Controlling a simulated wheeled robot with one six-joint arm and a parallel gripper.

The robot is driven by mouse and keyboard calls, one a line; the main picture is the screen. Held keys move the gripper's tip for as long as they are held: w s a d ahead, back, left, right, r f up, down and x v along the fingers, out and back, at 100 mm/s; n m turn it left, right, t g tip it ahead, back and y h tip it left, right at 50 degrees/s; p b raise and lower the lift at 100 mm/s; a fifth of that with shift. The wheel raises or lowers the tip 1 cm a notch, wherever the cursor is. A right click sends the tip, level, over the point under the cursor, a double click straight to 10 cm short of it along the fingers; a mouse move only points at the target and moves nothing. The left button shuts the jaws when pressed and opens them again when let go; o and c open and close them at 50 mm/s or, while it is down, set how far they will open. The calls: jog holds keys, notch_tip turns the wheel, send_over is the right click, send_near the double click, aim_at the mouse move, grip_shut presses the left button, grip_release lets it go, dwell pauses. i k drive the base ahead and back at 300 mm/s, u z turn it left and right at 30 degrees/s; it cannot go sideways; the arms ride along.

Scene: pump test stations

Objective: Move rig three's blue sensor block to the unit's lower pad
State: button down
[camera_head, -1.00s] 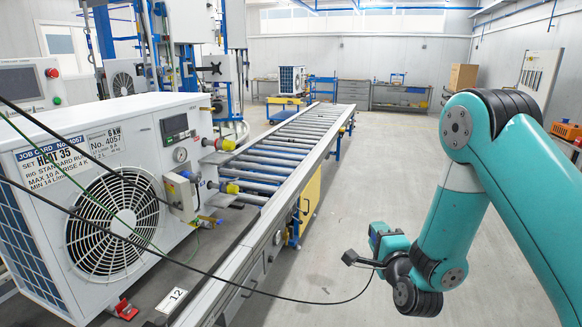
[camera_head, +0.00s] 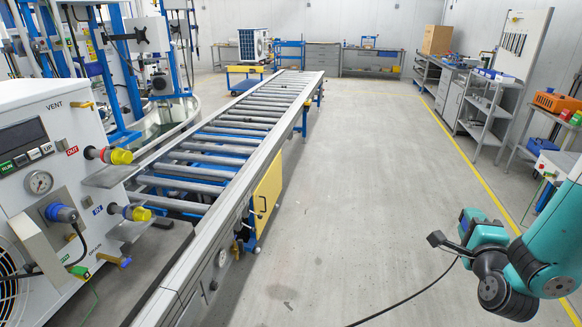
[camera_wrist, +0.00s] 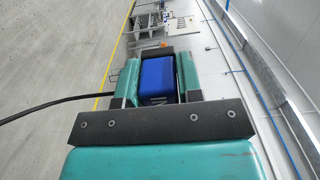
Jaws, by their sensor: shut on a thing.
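The blue sensor block (camera_wrist: 158,82) sits between the two fingers of my gripper (camera_wrist: 160,68) in the wrist view, and the gripper is shut on it. In the head view my gripper (camera_head: 470,228) is at the lower right, over open floor and well away from the unit. Only a sliver of blue shows there. A black cable (camera_head: 405,303) runs from the gripper's end down out of the picture. The white unit (camera_head: 70,125) is at the left edge, partly cut off, with a gauge, buttons and yellow-capped ports.
A long roller conveyor (camera_head: 238,136) runs from the unit toward the back. A yellow panel (camera_head: 265,190) hangs on its side. Grey floor is free right of it. Shelving (camera_head: 488,112) and an orange case (camera_head: 556,102) stand at the right. Another unit (camera_head: 255,46) stands far back.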

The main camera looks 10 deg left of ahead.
aim_at(86, 202)
jog(key=u, duration=0.4)
jog(key=i, duration=1.15)
jog(key=u, duration=1.1)
jog(key=i, duration=0.4)
jog(key=u, duration=0.35)
